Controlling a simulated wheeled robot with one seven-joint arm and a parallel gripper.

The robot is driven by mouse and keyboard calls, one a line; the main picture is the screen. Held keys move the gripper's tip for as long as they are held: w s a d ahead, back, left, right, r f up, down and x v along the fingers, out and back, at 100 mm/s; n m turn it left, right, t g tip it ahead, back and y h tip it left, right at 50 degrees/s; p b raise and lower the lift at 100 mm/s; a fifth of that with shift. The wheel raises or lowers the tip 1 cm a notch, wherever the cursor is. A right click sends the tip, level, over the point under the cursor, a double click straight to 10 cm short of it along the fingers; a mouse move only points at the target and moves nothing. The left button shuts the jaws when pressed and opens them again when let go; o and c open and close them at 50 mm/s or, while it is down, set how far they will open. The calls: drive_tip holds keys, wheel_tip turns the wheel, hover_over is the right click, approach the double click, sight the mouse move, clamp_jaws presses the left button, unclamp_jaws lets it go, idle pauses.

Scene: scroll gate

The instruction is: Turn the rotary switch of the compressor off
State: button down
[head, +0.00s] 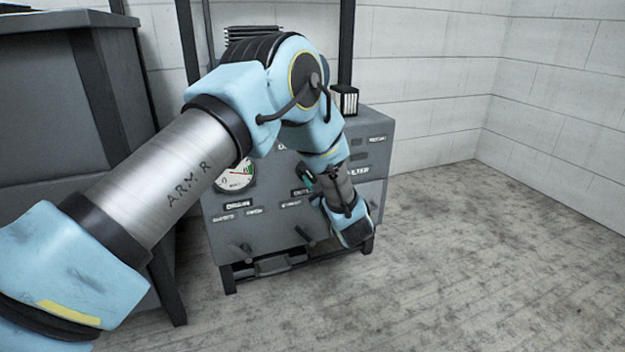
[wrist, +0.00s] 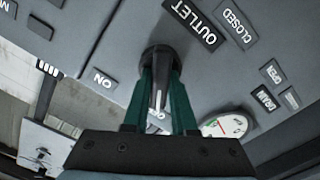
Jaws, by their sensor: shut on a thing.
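The compressor (head: 275,222) is a grey cabinet with a labelled front panel. In the wrist view, the rotary switch (wrist: 160,53) is a dark round knob with a narrow grey pointer. An ON label (wrist: 104,78) is beside it, and another label, mostly covered, shows between the fingers. My gripper (wrist: 161,76) has its two green fingers shut on the switch, one on each side of its pointer. In the head view, my arm covers the right part of the panel and the switch cannot be made out.
A round gauge (head: 236,176) is on the panel; it also shows in the wrist view (wrist: 225,124). OUTLET (wrist: 194,24) and CLOSED labels are near the switch. Small levers stick out low on the panel. A dark cabinet (head: 70,130) stands left; the floor (head: 490,260) at right is clear.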

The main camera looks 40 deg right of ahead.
drive_tip(key=shift+f, duration=0.1)
idle(0.3)
drive_tip(key=c, duration=0.7)
unclamp_jaws()
drive_tip(key=shift+s, duration=0.1)
drive_tip(key=shift+n, duration=0.3)
drive_tip(key=p+v, duration=0.3)
drive_tip(key=v, duration=0.7)
drive_tip(key=shift+s+a, duration=0.2)
drive_tip(key=shift+s, duration=0.1)
drive_tip(key=shift+s, duration=0.1)
